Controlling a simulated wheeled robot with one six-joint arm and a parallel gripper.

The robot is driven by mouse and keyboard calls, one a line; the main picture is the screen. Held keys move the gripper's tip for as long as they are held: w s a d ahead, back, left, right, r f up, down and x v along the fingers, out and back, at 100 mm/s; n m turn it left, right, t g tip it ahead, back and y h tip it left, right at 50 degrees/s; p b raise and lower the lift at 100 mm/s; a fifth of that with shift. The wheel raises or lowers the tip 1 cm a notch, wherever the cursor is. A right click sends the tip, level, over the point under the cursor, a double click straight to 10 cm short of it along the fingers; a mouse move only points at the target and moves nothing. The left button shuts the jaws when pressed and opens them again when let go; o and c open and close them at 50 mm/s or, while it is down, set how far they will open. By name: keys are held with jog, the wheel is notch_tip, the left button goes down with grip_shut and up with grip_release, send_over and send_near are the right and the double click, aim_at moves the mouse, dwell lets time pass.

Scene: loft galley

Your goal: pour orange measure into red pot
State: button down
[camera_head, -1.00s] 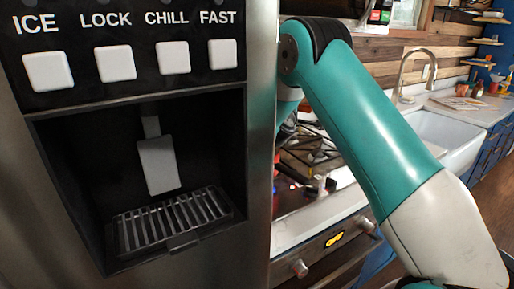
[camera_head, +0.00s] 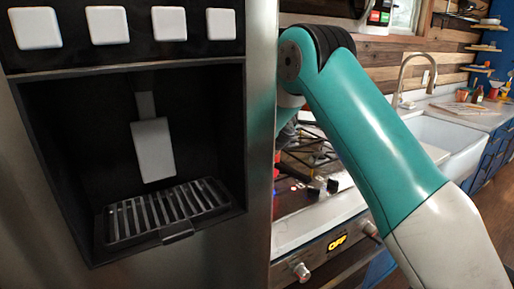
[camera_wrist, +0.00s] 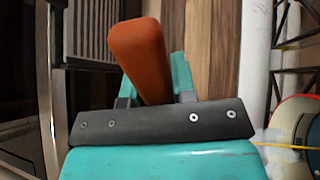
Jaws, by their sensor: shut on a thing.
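An orange thing (camera_wrist: 142,52), which looks like the orange measure or its handle, stands between the fingers of my gripper (camera_wrist: 155,85) in the wrist view. The gripper is shut on it. The far part of the measure and whatever is in it are hidden from view. In the head view my gripper is hidden behind the fridge edge and my own arm. I do not see the red pot clearly in either view.
A steel fridge with an ice dispenser (camera_head: 155,150) fills the left of the head view. Behind my arm are a stove (camera_head: 310,225) reading OFF, with black burner grates (camera_head: 305,150), and a white sink (camera_head: 440,135). Wood floor (camera_wrist: 210,45) shows in the wrist view.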

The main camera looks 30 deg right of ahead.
jog(key=shift+s+a+t+h+b, duration=0.2)
jog(key=shift+t+h+b, duration=0.3)
jog(key=shift+b, duration=1.65)
jog(key=shift+s+a+t+h+b, duration=0.2)
jog(key=shift+t+h+b, duration=0.25)
jog(key=shift+b, duration=1.7)
